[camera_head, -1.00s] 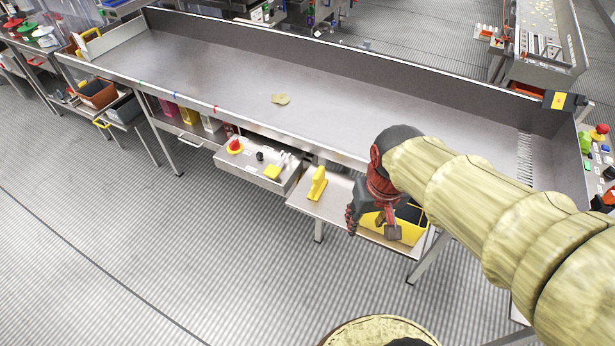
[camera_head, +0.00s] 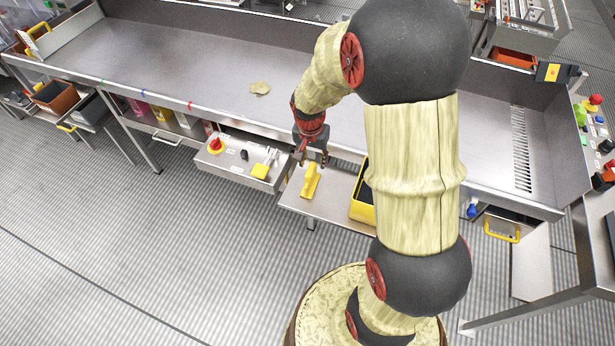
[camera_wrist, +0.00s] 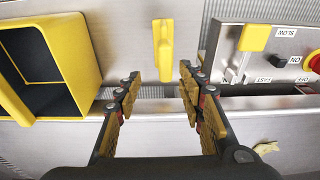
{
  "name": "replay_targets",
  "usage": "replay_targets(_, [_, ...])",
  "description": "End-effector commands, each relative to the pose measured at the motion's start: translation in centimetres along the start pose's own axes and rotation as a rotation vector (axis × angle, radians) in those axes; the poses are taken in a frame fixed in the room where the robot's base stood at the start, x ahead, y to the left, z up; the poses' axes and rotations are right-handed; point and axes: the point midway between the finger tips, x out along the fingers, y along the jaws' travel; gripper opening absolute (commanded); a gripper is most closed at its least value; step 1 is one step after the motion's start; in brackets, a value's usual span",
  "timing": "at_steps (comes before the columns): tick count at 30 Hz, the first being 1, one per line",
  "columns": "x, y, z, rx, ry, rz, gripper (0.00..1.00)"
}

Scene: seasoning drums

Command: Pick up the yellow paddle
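The yellow paddle (camera_head: 310,182) lies on the small steel side shelf (camera_head: 328,206) below the long trough's front edge. It also shows in the wrist view (camera_wrist: 164,42), upright in the picture, beyond the fingertips and lined up with the gap between them. My gripper (camera_head: 313,160) is close to the paddle's far end in the head view. In the wrist view my gripper (camera_wrist: 160,76) is open, with nothing between its fingers. I cannot tell its exact height above the paddle.
A yellow bin with a dark inside (camera_wrist: 92,58) stands beside the paddle, partly hidden by my arm in the head view. On the other side is a control box (camera_head: 238,166) with a red button. The steel trough (camera_head: 215,70) holds one small yellowish piece (camera_head: 260,88).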

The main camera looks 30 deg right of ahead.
Motion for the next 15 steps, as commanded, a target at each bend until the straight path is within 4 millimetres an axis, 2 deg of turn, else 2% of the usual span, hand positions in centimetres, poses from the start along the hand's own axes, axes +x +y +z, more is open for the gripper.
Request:
replay_targets(4, [1.9, 0.0, 0.2, 0.002, -0.005, 0.004, 0.39])
replay_targets(11, [3.6, -0.2, 0.3, 0.0, -0.005, 0.003, 0.39])
replay_targets(15, [5.6, -0.4, 0.5, -0.001, -0.006, 0.004, 0.39])
